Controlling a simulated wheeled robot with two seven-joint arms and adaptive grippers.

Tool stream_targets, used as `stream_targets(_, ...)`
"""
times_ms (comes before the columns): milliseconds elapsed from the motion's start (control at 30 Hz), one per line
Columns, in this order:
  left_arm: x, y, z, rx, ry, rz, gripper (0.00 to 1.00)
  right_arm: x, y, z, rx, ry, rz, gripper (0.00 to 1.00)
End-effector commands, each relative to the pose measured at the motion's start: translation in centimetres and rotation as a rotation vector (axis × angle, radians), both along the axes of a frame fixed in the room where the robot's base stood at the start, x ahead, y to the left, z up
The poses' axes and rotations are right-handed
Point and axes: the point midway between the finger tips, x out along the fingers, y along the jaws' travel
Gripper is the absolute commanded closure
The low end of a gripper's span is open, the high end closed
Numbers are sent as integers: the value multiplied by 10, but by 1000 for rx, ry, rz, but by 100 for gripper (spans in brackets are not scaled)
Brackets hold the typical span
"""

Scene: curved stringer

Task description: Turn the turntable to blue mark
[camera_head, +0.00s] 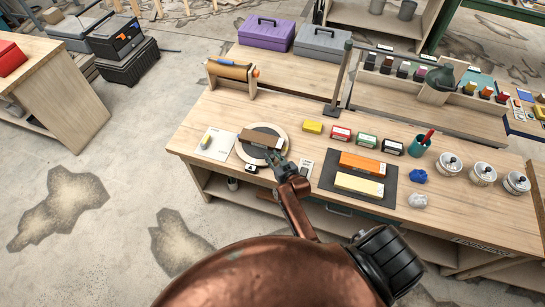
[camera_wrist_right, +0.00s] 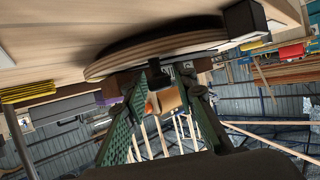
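The turntable (camera_head: 282,132) is a round disc with a pale wooden rim and dark centre, near the front edge of the workbench. A brown block lies across it. In the right wrist view its layered rim (camera_wrist_right: 130,58) fills the upper middle. My right gripper (camera_head: 277,158) is at the turntable's near right edge. In the wrist view its green-padded fingers (camera_wrist_right: 163,85) stand apart, with a small dark piece between or just beyond the tips; contact cannot be told. A black marker with a white triangle (camera_head: 251,168) sits before the disc. I cannot make out a blue mark. My left gripper is out of view.
A white sheet (camera_head: 215,144) lies left of the turntable. A dark mat (camera_head: 337,168) with orange and yellow blocks lies to the right. Small coloured boxes (camera_head: 341,134) line the back, and an upright post (camera_head: 340,80) stands behind. Lidded jars (camera_head: 450,165) stand far right.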

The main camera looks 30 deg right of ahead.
Motion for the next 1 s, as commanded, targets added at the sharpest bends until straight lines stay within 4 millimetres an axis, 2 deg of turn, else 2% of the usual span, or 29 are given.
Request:
stream_targets(67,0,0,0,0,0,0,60,0,0,0,0,0,0,74)
stream_targets(433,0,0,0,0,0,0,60,0,0,0,0,1,0,99)
stream_targets(1000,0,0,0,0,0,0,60,-3,-3,0,-1,1,2,100)
